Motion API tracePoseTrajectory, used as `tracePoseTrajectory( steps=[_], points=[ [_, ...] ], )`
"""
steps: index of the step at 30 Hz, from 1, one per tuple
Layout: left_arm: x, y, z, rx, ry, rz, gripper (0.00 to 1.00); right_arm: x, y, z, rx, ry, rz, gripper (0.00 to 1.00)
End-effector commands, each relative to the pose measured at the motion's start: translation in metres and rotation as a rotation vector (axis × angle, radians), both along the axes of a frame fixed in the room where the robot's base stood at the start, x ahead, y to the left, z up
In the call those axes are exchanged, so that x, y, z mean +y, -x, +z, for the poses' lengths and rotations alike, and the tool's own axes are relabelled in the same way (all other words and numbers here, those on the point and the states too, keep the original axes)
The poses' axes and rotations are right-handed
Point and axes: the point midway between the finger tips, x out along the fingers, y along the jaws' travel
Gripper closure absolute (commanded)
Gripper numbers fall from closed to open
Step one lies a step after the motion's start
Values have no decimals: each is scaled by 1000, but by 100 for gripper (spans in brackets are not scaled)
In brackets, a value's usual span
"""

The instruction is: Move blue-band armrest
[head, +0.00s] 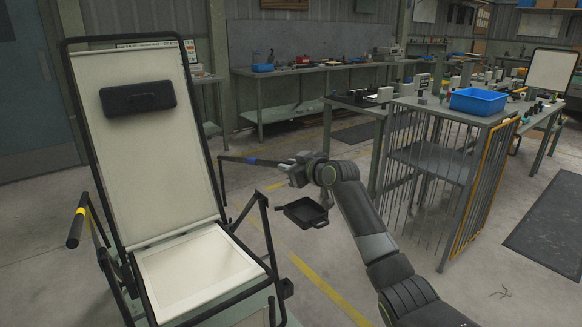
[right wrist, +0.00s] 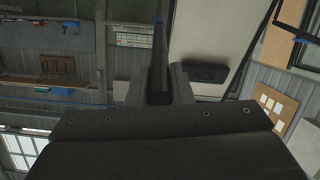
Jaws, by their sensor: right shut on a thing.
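The folding lounger (head: 150,160) stands at the left in the head view, with a cream back, a cream seat and a dark frame. The blue-band armrest (head: 253,161) is a dark bar with a blue band on the lounger's right side. My right gripper (head: 291,166) is shut on its near end. In the right wrist view the armrest (right wrist: 159,60) runs away from between the jaws, its blue part beyond them. The yellow-band armrest (head: 76,227) is on the lounger's left side. My left gripper is not in view.
A black headrest pad (head: 138,97) is on the lounger's back. A black tray (head: 304,212) is below my right gripper. A grey workbench (head: 440,110) with a blue bin (head: 478,101) stands at the right. Floor with a yellow line (head: 318,282) lies between.

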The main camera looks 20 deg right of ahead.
Motion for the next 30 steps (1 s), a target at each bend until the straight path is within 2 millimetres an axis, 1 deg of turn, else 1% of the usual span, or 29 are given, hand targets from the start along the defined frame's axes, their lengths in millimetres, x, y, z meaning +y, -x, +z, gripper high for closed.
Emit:
tracePoseTrajectory(
  steps=[1, 12, 13, 15, 18, 26, 30],
  points=[
    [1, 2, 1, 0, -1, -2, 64, 1, -1, 5, -3, -1, 1, 100],
    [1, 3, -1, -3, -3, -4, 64, 1, -1, 4, 1, 0, 1, 100],
    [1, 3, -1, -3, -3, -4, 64, 1, -1, 4, 1, 0, 1, 79],
    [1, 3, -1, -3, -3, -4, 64, 1, -1, 4, 1, 0, 1, 70],
    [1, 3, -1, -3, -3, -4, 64, 1, -1, 4, 3, 1, 0, 59],
    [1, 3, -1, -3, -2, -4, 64, 0, 0, 3, 5, 2, 0, 59],
    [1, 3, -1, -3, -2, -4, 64, -2, 5, 4, 4, 2, -1, 59]
  ],
)
